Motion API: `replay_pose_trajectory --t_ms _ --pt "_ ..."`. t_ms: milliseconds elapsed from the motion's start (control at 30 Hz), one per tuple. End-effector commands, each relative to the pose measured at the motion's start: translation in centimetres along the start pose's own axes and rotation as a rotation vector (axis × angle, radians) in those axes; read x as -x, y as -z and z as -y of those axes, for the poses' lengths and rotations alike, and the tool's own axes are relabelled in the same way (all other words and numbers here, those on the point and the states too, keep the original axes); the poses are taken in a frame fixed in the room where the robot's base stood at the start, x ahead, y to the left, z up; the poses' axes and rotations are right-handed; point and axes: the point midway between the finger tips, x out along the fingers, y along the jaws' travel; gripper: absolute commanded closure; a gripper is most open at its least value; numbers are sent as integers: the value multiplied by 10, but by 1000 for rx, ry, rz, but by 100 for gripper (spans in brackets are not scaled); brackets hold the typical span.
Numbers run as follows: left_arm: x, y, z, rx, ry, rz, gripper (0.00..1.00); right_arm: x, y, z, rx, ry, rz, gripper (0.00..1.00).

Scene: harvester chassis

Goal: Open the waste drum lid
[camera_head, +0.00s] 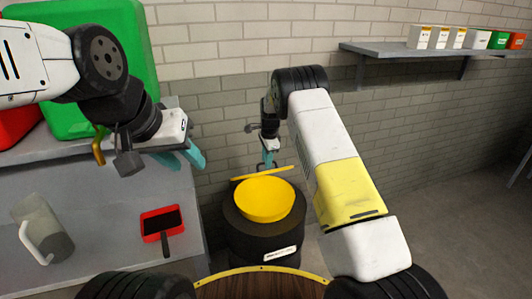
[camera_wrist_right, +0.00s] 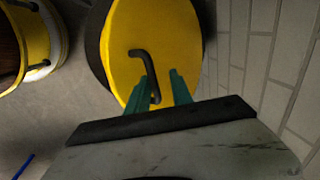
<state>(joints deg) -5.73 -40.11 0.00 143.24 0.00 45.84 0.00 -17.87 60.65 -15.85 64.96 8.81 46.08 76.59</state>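The black waste drum (camera_head: 262,238) stands on the floor against the wall, with a yellow bowl-like opening (camera_head: 264,203) on top. Its thin yellow lid (camera_head: 250,176) shows nearly edge-on behind the opening, tilted up. In the right wrist view the lid (camera_wrist_right: 180,40) is a yellow disc with a black bent handle (camera_wrist_right: 147,67). My right gripper (camera_head: 267,163) is at the lid from behind and above. Its teal fingers (camera_wrist_right: 160,85) are apart, either side of the handle's lower end, with a gap visible. My left gripper (camera_head: 185,158) is empty over the bench, its fingers apart.
A grey bench (camera_head: 100,205) at left carries a clear jug (camera_head: 45,235), a red dustpan-like item (camera_head: 160,224) and a green bin (camera_head: 105,50). A wall shelf (camera_head: 400,52) holds several small boxes. The floor at right is clear.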

Motion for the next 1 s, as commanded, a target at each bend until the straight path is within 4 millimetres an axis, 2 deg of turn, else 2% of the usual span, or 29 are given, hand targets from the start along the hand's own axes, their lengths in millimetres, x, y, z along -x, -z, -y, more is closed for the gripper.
replay_pose_trajectory --t_ms 367,733,900,1000 --pt "0 0 0 0 0 0 64 7 1 1 0 3 -1 67" --pt "0 0 0 0 0 0 64 64 0 2 0 3 0 67" --pt "0 0 0 0 0 0 64 78 0 1 0 1 0 67" --pt "0 0 0 0 0 0 64 80 0 1 0 0 0 67"
